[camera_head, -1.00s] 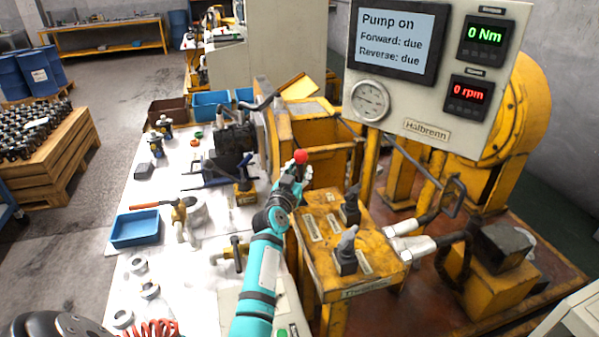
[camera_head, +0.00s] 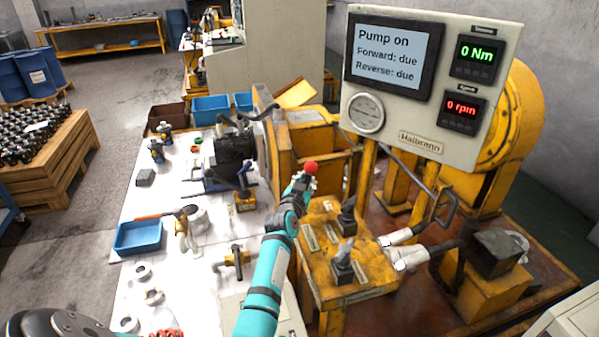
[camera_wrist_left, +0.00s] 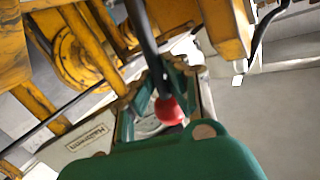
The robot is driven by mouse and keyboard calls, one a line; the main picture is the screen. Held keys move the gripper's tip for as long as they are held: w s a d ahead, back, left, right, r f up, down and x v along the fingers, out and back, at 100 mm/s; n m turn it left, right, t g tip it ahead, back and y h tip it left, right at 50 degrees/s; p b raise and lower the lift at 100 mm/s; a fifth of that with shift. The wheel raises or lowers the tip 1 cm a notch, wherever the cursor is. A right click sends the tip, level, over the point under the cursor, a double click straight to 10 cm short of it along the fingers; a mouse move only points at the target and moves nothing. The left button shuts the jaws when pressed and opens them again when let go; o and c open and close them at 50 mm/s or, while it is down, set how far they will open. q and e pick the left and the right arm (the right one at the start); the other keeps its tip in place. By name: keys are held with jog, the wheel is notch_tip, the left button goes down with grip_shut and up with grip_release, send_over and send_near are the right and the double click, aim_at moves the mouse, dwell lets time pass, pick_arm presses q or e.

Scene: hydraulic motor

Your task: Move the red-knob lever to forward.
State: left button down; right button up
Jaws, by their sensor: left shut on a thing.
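The red knob (camera_head: 310,168) tops a lever at the far left end of the yellow control console (camera_head: 345,292). My left gripper (camera_head: 303,182) is shut on the lever at the knob, with the arm reaching up from below. In the left wrist view, the red knob (camera_wrist_left: 168,112) sits between the fingers (camera_wrist_left: 166,90), and the dark lever shaft (camera_wrist_left: 142,35) runs up out of view. The lever's base is hidden in the head view. The display (camera_head: 387,55) reads "Pump on", "Forward: due", "Reverse: due". My right gripper is not in view.
The instrument panel (camera_head: 420,140) shows 0 Nm and 0 rpm. A white bench with a blue tray (camera_head: 138,238), fittings and a motor lies to the left.

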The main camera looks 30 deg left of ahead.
pick_arm(q)
jog(key=shift+w+d+f+m+g+p, duration=0.25)
jog(key=shift+w+d+m+g+p, duration=0.15)
jog(key=shift+w+d+m+p, duration=0.15)
jog(key=shift+w+d+f+m+g+p, duration=0.25)
jog(key=shift+w+d+m+g+p, duration=0.2)
jog(key=shift+w+m+p, duration=0.15)
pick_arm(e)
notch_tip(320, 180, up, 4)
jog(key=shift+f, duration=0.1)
pick_arm(q)
jog(key=c, duration=1.3)
grip_release()
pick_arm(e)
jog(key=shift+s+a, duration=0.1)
pick_arm(q)
jog(key=v, duration=1.2)
jog(key=shift+d, duration=0.1)
